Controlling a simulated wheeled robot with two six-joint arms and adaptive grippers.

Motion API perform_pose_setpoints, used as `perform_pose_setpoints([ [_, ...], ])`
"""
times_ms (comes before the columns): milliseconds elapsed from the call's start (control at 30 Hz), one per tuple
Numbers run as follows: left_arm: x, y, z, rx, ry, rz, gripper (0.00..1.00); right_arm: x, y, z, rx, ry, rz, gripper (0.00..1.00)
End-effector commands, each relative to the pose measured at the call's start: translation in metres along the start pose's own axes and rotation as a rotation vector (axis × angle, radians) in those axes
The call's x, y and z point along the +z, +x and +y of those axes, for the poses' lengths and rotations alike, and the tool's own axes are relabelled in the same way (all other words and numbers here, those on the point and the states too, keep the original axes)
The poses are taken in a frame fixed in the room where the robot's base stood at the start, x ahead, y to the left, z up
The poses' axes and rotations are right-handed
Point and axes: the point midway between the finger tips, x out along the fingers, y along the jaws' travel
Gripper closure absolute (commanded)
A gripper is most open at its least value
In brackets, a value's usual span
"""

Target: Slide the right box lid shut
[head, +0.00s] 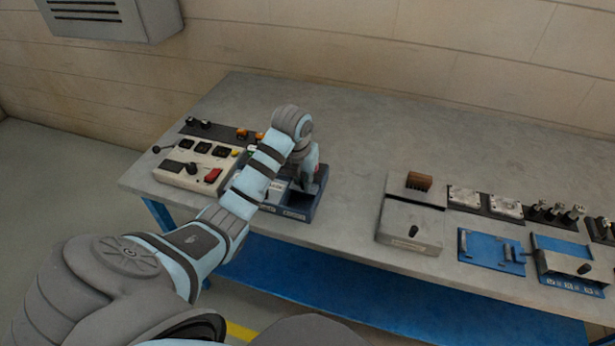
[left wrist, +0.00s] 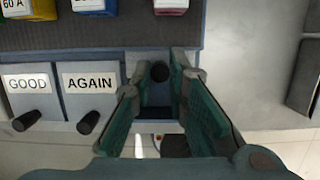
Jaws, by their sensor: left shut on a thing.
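The dark blue box unit (head: 299,215) stands at the table's front edge, partly hidden by my left arm. In the left wrist view, two pale lids marked GOOD (left wrist: 30,85) and AGAIN (left wrist: 90,84) each have a black knob at the lower end. The right box (left wrist: 155,96) beside them shows a dark opening. The right lid's black knob (left wrist: 160,72) is at the far end of this box, between my fingertips. My left gripper (left wrist: 161,68) is shut on this knob; it also shows in the head view (head: 309,188). My right gripper is not in view.
Coloured fuse-like blocks (left wrist: 95,6) lie behind the boxes. A switch panel (head: 197,165) is left of the unit. A grey box (head: 411,225), blue fixtures (head: 492,251) and small parts stand to the right. The table between is clear.

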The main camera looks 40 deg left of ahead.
Motion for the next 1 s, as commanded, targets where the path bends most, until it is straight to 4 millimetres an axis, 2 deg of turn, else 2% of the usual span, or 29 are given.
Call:
perform_pose_setpoints([
  [100, -0.013, -0.007, 0.0, 0.0, 0.002, 0.008, 1.0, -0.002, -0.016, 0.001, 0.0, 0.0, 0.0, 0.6],
  [500, -0.053, -0.017, 0.0, 0.0, 0.001, 0.006, 1.0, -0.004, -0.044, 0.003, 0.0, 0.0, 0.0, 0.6],
  [800, -0.059, -0.016, 0.0, -0.001, 0.0, 0.005, 1.0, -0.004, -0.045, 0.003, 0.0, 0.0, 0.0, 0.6],
  [833, -0.059, -0.016, 0.0, -0.001, 0.0, 0.005, 0.84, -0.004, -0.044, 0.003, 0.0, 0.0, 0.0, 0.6],
  [900, -0.059, -0.015, 0.0, -0.001, 0.0, 0.005, 0.73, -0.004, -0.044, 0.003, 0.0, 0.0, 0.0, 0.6],
  [1000, -0.059, -0.015, 0.0, -0.001, 0.001, 0.005, 0.7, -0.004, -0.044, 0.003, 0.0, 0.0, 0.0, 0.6],
])
